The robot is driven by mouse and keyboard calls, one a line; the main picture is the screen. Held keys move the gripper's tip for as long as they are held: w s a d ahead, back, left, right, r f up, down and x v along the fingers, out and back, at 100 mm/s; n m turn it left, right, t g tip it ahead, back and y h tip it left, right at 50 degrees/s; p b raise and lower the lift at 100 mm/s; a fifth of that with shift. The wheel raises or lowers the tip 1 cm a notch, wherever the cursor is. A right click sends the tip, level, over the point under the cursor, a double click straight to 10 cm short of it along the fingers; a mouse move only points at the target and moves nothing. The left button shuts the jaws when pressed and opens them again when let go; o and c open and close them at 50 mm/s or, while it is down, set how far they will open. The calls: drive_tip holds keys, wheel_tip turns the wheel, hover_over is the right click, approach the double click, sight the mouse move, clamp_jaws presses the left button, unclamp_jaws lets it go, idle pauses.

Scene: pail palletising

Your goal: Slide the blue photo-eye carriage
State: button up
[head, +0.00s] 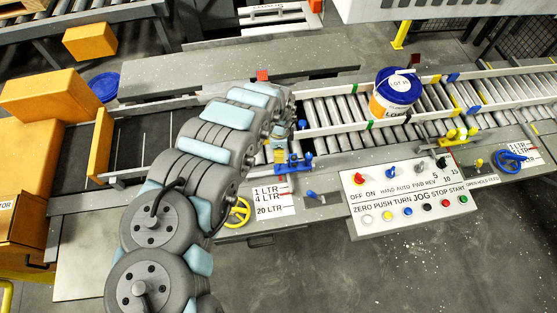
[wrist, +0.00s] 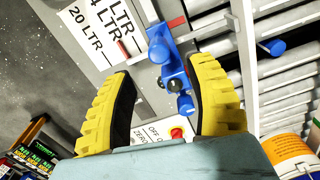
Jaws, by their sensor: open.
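The blue photo-eye carriage (head: 294,164) sits on the rail at the front edge of the conveyor, just above the 1/4/20 LTR scale plate (head: 274,199). In the wrist view the carriage (wrist: 172,62) shows between and beyond the yellow fingertips, with a dark round part and a blue knob. My gripper (wrist: 161,68) is open, one finger to each side of the carriage in the picture. I cannot tell whether either finger touches it. In the head view my arm hides most of the gripper.
A white-and-orange pail with a blue lid (head: 398,90) stands on the roller conveyor (head: 335,109). A control panel (head: 405,195) with buttons lies right of the scale plate. A yellow handwheel (head: 238,212) is left of the plate. Cardboard boxes (head: 50,97) stand at the left.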

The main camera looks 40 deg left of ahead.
sight(293, 163)
drive_tip(key=shift+d+f, duration=0.1)
drive_tip(key=shift+f, duration=2.3)
drive_tip(key=shift+w+f, duration=0.1)
drive_tip(key=shift+f, duration=1.25)
clamp_jaws()
